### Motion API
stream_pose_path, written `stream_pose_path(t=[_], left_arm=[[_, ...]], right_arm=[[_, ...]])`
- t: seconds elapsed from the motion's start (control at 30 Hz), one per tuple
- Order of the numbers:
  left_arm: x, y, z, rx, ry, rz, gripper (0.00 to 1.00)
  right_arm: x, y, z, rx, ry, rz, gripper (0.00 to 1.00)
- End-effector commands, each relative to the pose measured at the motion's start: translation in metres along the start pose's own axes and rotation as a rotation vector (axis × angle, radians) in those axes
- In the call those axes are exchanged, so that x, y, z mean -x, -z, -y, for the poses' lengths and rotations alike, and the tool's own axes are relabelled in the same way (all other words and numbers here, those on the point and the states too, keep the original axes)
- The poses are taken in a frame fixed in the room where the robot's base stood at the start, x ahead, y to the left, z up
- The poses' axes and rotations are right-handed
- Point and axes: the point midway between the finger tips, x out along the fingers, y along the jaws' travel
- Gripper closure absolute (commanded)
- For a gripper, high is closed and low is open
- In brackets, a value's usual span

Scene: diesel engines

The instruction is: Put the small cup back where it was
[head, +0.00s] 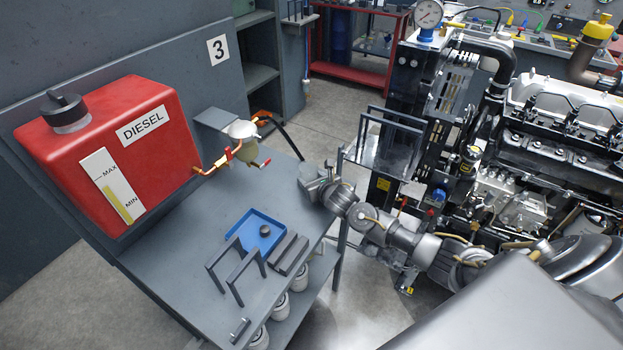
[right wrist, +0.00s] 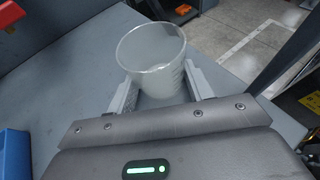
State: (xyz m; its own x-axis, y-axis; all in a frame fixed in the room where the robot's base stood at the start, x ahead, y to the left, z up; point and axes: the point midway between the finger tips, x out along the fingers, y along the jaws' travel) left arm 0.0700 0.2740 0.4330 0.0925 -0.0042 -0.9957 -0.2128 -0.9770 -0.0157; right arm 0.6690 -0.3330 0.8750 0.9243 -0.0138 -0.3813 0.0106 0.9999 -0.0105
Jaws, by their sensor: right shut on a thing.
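The small cup (right wrist: 152,62) is translucent, pale grey and open at the top, and shows clearly in the right wrist view. My right gripper (right wrist: 160,92) is shut on it, with one finger on each side. In the head view, my right gripper (head: 314,188) is at the right edge of the grey table (head: 185,265), to the right of the blue tray. The cup is hard to make out there. I cannot tell whether its base touches the table. My left gripper is not in view.
The blue tray (head: 240,224) holds a small dark round piece (head: 265,231). Dark handles (head: 248,270) and bars stand in front of it. A red diesel tank (head: 115,150) and a filter with a pale top (head: 242,129) are at the back left. The engine (head: 560,130) is right.

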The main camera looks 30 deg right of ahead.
Motion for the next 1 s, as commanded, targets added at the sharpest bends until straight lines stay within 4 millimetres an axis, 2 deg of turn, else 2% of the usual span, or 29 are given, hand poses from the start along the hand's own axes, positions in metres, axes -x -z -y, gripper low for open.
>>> stream_pose_path(t=[0.07, 0.1, 0.27, 0.53, 0.6, 0.67, 0.77, 1.0], left_arm=[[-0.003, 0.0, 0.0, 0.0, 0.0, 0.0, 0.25], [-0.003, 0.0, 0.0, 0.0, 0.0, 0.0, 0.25], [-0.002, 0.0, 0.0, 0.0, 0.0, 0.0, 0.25], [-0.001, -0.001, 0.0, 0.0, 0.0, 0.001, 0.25], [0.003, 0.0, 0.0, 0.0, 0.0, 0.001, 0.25], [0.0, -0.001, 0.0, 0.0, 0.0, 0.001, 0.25], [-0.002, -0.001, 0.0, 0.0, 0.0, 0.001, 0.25], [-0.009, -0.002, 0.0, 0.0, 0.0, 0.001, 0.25]], right_arm=[[-0.002, 0.004, 0.0, 0.001, 0.0, 0.0, 0.73], [-0.001, 0.003, 0.0, 0.001, 0.0, 0.0, 0.46], [-0.001, 0.003, 0.0, 0.0, 0.0, 0.0, 0.27], [-0.001, 0.001, 0.0, 0.0, 0.0, 0.0, 0.27], [0.001, -0.004, 0.0, -0.001, 0.0, 0.0, 0.27], [0.006, 0.0, 0.0, 0.001, 0.0, 0.0, 0.27], [0.02, 0.001, 0.001, 0.003, 0.0, 0.001, 0.27], [0.068, 0.002, 0.0, 0.002, -0.002, -0.001, 0.27]])
